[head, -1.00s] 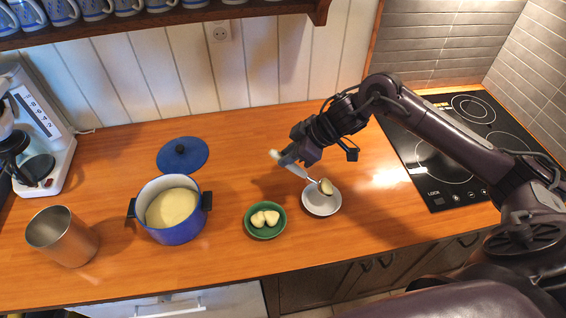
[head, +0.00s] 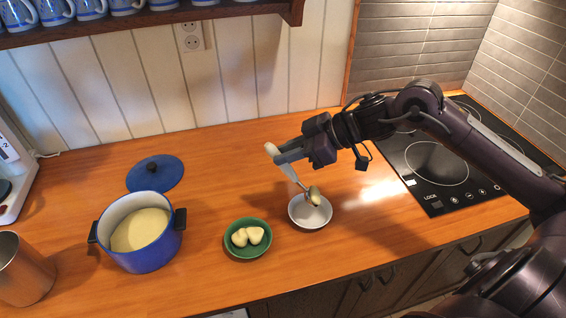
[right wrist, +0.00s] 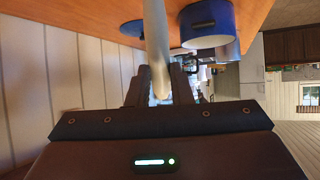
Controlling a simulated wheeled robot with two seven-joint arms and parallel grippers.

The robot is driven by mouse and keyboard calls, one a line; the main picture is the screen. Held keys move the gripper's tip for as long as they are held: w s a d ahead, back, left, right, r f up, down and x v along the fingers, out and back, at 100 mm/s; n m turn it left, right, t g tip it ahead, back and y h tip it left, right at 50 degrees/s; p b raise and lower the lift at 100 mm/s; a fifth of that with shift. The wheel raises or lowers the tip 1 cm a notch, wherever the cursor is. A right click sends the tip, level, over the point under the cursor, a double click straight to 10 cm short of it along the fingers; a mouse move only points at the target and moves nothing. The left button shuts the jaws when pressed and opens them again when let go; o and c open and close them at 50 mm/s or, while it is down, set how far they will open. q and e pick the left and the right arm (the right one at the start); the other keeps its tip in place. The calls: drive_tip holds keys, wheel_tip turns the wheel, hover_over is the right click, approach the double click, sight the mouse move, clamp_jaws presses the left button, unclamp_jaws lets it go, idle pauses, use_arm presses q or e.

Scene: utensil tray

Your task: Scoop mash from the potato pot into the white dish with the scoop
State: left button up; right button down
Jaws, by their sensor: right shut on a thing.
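My right gripper (head: 284,156) is shut on the white handle of the scoop (head: 287,169). The handle also crosses the right wrist view (right wrist: 156,50) between the fingers. The scoop's head hangs down over the white dish (head: 298,216), tilted, with something pale yellowish on it. The dish's inside looks white, with no clear mash in it. The blue potato pot (head: 150,258) stands at the left, uncovered, with pale yellow mash (head: 139,230) inside. The pot also shows in the right wrist view (right wrist: 222,17). My left gripper is not in view.
A green bowl (head: 250,254) with pale potato-like pieces sits between pot and dish. A blue lid (head: 155,174) lies behind the pot. A metal canister (head: 25,272) stands at the left edge, a black cooktop (head: 436,165) at the right. A mug shelf (head: 210,13) hangs above.

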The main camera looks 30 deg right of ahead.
drive_tip(key=shift+s+d+f+t+y+b, duration=0.35)
drive_tip(key=shift+s+d+b, duration=0.2)
drive_tip(key=shift+b, duration=0.7)
drive_tip(key=shift+s+d+r+t+y, duration=0.15)
drive_tip(key=shift+d+r+t+y, duration=0.1)
drive_tip(key=shift+r+y, duration=0.1)
drive_tip(key=shift+s+d+r+t+y+b, duration=0.25)
drive_tip(key=shift+s+d+y+b, duration=0.15)
drive_tip(key=shift+d, duration=0.1)
drive_tip(key=shift+s+d+r+t+y+b, duration=0.15)
drive_tip(key=shift+s+d+t+y+b, duration=0.15)
drive_tip(key=shift+d, duration=0.25)
drive_tip(key=shift+s+d+r+t+y+b, duration=0.2)
drive_tip(key=shift+s+d+t+y+b, duration=0.1)
drive_tip(key=shift+s+d+y, duration=0.15)
